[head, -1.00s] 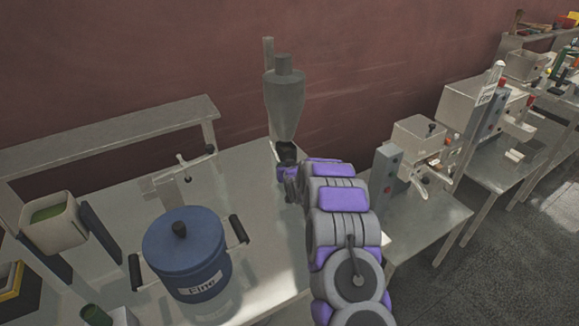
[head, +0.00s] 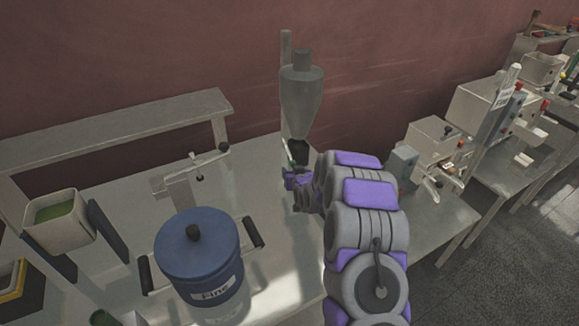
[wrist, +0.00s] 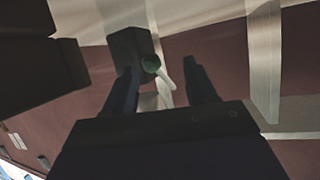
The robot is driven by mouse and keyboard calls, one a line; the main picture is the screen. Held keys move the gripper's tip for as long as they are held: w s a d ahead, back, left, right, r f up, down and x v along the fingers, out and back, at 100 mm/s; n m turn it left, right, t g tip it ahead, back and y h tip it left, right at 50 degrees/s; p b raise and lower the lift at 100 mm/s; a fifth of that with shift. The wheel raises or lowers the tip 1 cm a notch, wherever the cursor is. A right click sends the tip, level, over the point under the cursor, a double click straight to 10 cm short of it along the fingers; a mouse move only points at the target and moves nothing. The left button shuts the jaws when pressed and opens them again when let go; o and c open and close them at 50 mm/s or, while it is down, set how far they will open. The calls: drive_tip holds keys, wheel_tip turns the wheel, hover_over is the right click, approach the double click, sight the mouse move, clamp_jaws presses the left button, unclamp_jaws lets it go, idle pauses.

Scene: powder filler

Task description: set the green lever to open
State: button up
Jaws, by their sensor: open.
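The lever's green round part (wrist: 151,63) shows in the wrist view, with a pale rod beside it, against a dark block (wrist: 130,45). My gripper (wrist: 160,67) is open, its two dark fingers pointing toward the lever. The green part lies between the fingertips in the picture, nearer the left finger; I cannot tell whether they touch. In the head view my gripper (head: 293,179) is just below the dark outlet (head: 299,151) of the grey funnel (head: 301,98). The lever is mostly hidden there by my gripper and arm.
A blue pot marked "Fine" (head: 197,256) with side handles stands on the metal table (head: 255,215) to the left. A small metal stand (head: 180,192) is behind it. Machines (head: 432,148) stand to the right. The wall is close behind the funnel.

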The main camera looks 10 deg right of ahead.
drive_tip(key=d, duration=0.1)
drive_tip(key=s+d, duration=0.1)
drive_tip(key=shift+s+d+r, duration=0.15)
drive_tip(key=shift+d, duration=0.15)
drive_tip(key=shift+s+d+r, duration=0.15)
drive_tip(key=shift+s+d, duration=0.1)
drive_tip(key=shift+s+r, duration=0.15)
drive_tip(key=shift+s, duration=0.1)
drive_tip(key=shift+s+a+r, duration=0.25)
drive_tip(key=shift+s+a, duration=0.55)
drive_tip(key=shift+a, duration=0.3)
drive_tip(key=shift+s+a+r+p, duration=0.1)
drive_tip(key=shift+s+p, duration=0.1)
drive_tip(key=shift+p, duration=0.1)
drive_tip(key=shift+s+r, duration=0.1)
drive_tip(key=shift+s, duration=0.15)
drive_tip(key=d+v, duration=0.2)
drive_tip(key=v, duration=0.7)
drive_tip(key=shift+s, duration=0.25)
